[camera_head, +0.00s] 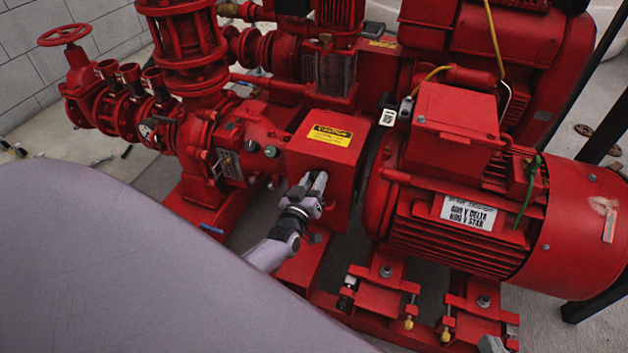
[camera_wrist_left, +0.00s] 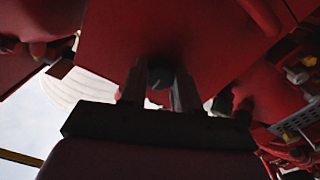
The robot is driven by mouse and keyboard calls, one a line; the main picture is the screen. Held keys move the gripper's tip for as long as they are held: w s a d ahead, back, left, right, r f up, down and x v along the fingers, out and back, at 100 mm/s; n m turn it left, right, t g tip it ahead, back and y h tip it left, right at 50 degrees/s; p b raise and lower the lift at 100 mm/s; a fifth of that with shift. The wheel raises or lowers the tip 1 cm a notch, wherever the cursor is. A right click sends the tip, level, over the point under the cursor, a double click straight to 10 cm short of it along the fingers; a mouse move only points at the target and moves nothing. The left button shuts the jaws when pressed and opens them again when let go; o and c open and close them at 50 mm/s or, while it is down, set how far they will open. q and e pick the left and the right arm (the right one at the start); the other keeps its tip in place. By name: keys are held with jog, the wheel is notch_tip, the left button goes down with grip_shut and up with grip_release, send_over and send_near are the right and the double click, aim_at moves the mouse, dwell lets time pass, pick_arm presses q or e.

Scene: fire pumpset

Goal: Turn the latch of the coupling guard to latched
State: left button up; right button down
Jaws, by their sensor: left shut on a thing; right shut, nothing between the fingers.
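The coupling guard (camera_head: 300,152) is a red box with a yellow caution label, between the pump and the motor. It fills the upper middle of the left wrist view (camera_wrist_left: 200,40). My left gripper (camera_head: 316,184) is at the guard's front face. In the left wrist view its two fingers (camera_wrist_left: 160,92) are on either side of a small dark knob, the latch (camera_wrist_left: 160,72), and shut on it. The fingers hide the latch in the head view, and its turn angle cannot be read.
The red motor (camera_head: 450,200) stands right of the guard, with a terminal box (camera_head: 455,120) on top. The red pump (camera_head: 195,140) with valves and pipes stands left. A red handwheel (camera_head: 63,35) is at the far left. Bare floor shows at the lower right.

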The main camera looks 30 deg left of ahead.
dwell(0.5)
pick_arm(q)
jog(key=o, duration=1.1)
jog(key=shift+c, duration=0.2)
pick_arm(e)
jog(key=shift+r, duration=0.1)
pick_arm(q)
jog(key=shift+s, duration=0.1)
jog(key=p+v, duration=0.3)
jog(key=v, duration=0.4)
pick_arm(e)
jog(key=shift+s+d+r+n+h, duration=0.2)
jog(key=shift+d+h, duration=0.15)
jog(key=shift+d, duration=0.3)
jog(key=shift+s+d+r+n+h, duration=0.1)
jog(key=shift+d+r+h, duration=0.1)
jog(key=shift+d+h, duration=0.3)
jog(key=shift+s+d+f, duration=0.1)
